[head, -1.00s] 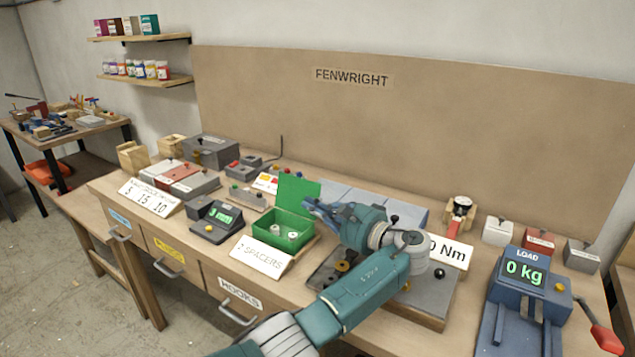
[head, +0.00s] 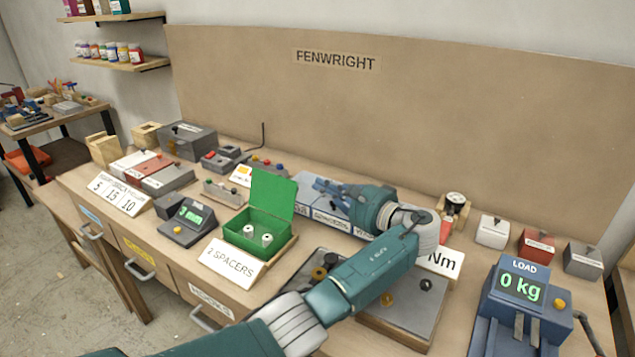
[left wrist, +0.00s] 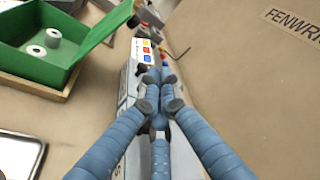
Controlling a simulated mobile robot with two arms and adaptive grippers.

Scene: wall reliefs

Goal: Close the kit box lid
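The green kit box (head: 243,243) stands on the bench with its green lid (head: 272,194) open and standing up at the back. Two white spacers (head: 267,239) are inside. In the left wrist view the box (left wrist: 28,62) is at the upper left, with its lid (left wrist: 108,32) reaching toward my fingers. My left gripper (head: 322,188) is to the right of the lid, apart from it in the head view. Its blue fingers (left wrist: 162,78) are drawn together with nothing visible between them. My right gripper is not in view.
A "2 SPACERS" sign (head: 231,262) stands in front of the box. A thickness gauge (head: 186,222) is left of the box. A knobbed plate (head: 412,312) and a load scale (head: 520,300) are to the right.

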